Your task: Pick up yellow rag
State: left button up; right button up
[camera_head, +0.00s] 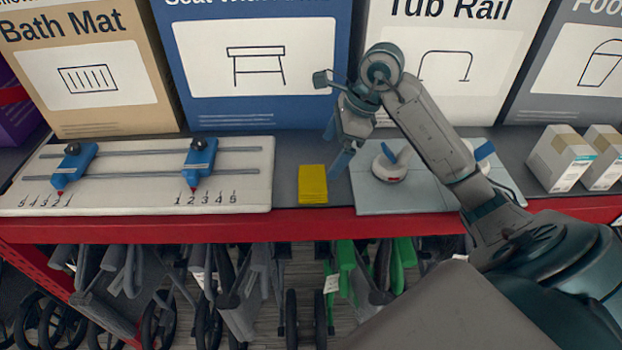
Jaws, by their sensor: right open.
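The yellow rag (312,186) is a small folded rectangle lying flat on the dark shelf (285,180), close to its red front edge. My right gripper (335,155) is just above and to the right of the rag, pointing down, and appears apart from it. The right gripper is open and holds nothing that I can see. My right arm comes in from the lower right and covers part of the board behind it. My left gripper is not in view.
Left of the rag is a white board (250,160) with two blue sliders on rails. Right of it is a pale tiled board (365,195) with a white and blue handle fixture. Large boxes (260,110) stand behind. Small white boxes (560,160) stand far right.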

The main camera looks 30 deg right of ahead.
aim_at(314, 178)
jog(key=p+x, duration=0.1)
jog(key=x, duration=0.2)
jog(key=shift+w+a+f, duration=0.1)
jog(key=shift+a+f, duration=0.1)
jog(key=shift+f, duration=0.1)
jog(key=shift+a+f+p, duration=0.15)
jog(key=shift+f+p, duration=0.05)
jog(key=shift+p, duration=0.15)
jog(key=p+x, duration=0.2)
jog(key=x, duration=0.2)
jog(key=shift+a+p, duration=0.15)
jog(key=shift+p, duration=0.2)
jog(key=shift+w+f, duration=0.1)
jog(key=shift+f, duration=0.2)
jog(key=shift+c, duration=0.4)
jog(key=c, duration=0.6)
